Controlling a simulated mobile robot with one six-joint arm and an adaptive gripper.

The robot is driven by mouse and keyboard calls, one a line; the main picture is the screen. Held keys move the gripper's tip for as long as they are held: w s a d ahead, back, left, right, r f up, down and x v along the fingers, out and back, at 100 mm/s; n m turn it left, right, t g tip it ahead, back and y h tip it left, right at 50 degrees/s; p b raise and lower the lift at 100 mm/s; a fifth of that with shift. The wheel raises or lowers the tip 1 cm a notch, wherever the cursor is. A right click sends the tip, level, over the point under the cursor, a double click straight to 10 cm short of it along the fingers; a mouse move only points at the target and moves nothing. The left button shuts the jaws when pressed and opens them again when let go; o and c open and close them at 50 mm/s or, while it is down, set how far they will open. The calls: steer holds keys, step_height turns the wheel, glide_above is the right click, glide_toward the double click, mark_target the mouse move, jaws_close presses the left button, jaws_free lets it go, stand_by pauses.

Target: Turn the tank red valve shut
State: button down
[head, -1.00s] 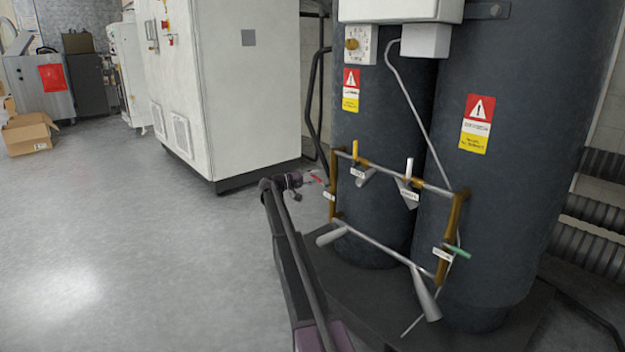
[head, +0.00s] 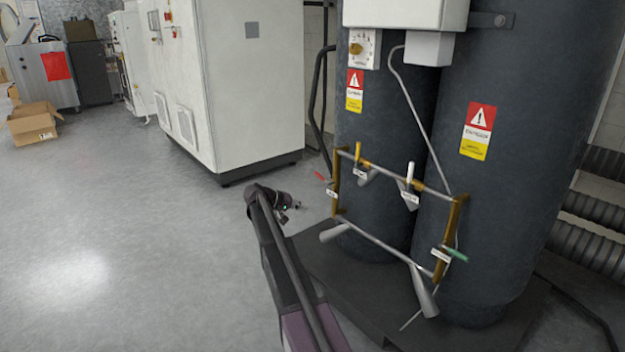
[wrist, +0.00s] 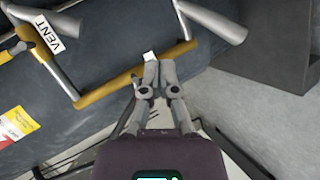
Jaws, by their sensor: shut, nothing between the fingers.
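The red valve handle (head: 320,175) is a small red lever at the left end of the pipe frame (head: 336,185) on the dark tanks. A white tag (head: 332,194) hangs just below it. My gripper (head: 302,206) is left of and below the red handle, apart from it in the head view. In the wrist view my gripper (wrist: 159,72) has its two fingers close together, with nothing held. A small white tag (wrist: 149,57) shows just beyond the fingertips, on the brass pipe (wrist: 115,84).
A yellow lever (head: 358,152), a white lever (head: 410,172) and a green lever (head: 456,254) sit on the same pipe frame. Grey cones (head: 425,292) stick out below. A white cabinet (head: 245,90) stands behind.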

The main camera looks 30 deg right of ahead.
steer(key=s+a+r+n+t+y+p, duration=0.1)
steer(key=s+a+y+p, duration=0.5)
steer(key=s+a, duration=0.9)
steer(key=s+a+r+n+t+y+p, duration=0.1)
steer(key=s+a+y+p, duration=0.5)
steer(key=s+a, duration=1)
steer(key=a+r+n, duration=0.1)
steer(key=a+n, duration=0.1)
steer(key=shift+s+n, duration=0.2)
steer(key=shift+n, duration=0.1)
steer(key=shift+d, duration=0.1)
